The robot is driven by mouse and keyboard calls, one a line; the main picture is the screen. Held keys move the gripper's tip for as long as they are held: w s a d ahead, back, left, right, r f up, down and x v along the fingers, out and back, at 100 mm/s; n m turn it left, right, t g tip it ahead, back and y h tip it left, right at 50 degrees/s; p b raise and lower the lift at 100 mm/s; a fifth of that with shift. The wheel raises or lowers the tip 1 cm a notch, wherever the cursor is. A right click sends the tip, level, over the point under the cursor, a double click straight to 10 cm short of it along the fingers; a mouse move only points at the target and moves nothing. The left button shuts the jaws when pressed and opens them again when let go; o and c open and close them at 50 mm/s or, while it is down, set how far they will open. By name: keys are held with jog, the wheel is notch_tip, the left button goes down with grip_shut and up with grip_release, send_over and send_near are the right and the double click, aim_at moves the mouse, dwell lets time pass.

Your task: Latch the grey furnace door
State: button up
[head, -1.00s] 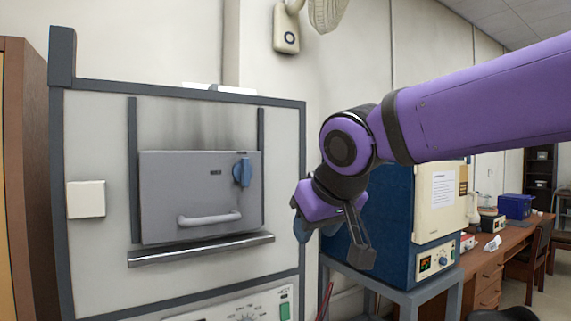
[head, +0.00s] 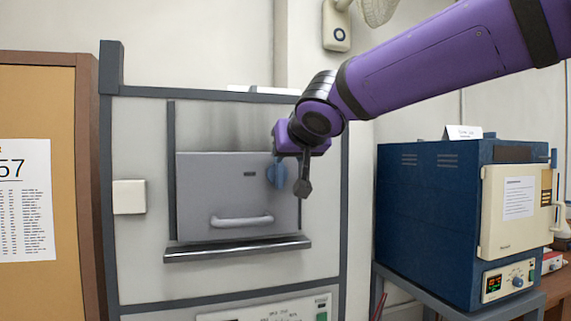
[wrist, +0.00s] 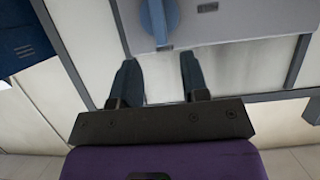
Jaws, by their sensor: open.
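The grey furnace door (head: 205,190) is down between its two dark rails, just above the metal ledge. It carries a light bar handle (head: 242,220) near its lower edge. A blue latch knob (head: 274,173) sits at its upper right and its grip looks about upright. My gripper (wrist: 160,75) is open and empty, close to the knob. In the head view my gripper (head: 292,185) partly covers the knob's right side. In the wrist view the blue knob (wrist: 160,20) lies beyond the fingertips, roughly in line with the gap between them. Contact cannot be made out.
A metal ledge (head: 240,249) juts out under the door. A blue furnace (head: 430,210) with a cream door stands on a grey stand at the right. A notice board (head: 75,110) is at the left. Open space lies between the two furnaces.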

aim_at(281, 164)
jog(key=x, duration=0.6)
grip_shut()
